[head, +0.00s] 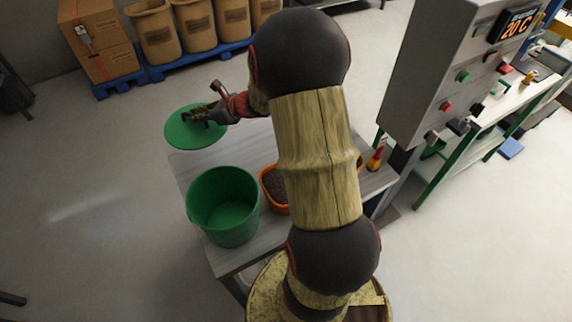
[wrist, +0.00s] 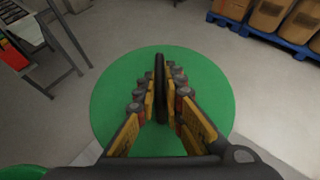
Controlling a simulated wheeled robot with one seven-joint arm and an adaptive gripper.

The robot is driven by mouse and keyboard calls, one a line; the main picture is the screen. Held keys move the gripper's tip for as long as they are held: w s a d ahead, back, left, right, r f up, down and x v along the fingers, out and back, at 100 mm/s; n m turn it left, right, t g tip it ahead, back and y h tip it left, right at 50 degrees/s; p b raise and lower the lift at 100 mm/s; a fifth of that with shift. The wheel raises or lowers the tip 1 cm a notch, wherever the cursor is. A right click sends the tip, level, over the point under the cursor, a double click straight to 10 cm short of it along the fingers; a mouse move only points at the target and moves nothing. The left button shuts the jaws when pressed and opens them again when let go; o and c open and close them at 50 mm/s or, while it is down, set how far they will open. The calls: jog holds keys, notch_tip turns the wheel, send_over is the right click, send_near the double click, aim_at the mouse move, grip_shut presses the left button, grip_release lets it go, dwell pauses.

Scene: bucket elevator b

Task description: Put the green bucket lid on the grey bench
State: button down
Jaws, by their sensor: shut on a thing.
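The green bucket lid (head: 185,128) is a flat round disc in the head view, held out at the far left corner of the grey bench (head: 258,250). It fills the middle of the wrist view (wrist: 115,85). My gripper (head: 205,115) is shut on the lid's dark upright handle (wrist: 160,80), which stands between the fingers. The lid seems to be in the air, partly past the bench's far edge; its exact height I cannot tell. The green bucket (head: 225,205) stands open and empty on the left part of the bench.
An orange container of dark brown material (head: 272,185) sits beside the bucket, partly hidden by my arm. A red and yellow bottle (head: 376,158) stands at the bench's right. A grey control cabinet (head: 435,80) rises on the right. Sacks (head: 195,22) and boxes (head: 100,45) stand on blue pallets behind.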

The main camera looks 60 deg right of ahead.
jog(key=s+d+f+n+y+b, duration=0.1)
jog(key=s+d+f+b, duration=0.35)
jog(key=f, duration=0.35)
jog(key=b, duration=0.3)
send_over(230, 160)
notch_tip(230, 160, down, 11)
jog(key=shift+f, duration=0.15)
jog(key=c, duration=2.4)
grip_release()
jog(key=shift+f, duration=0.1)
jog(key=o, duration=0.4)
jog(key=shift+o, duration=0.5)
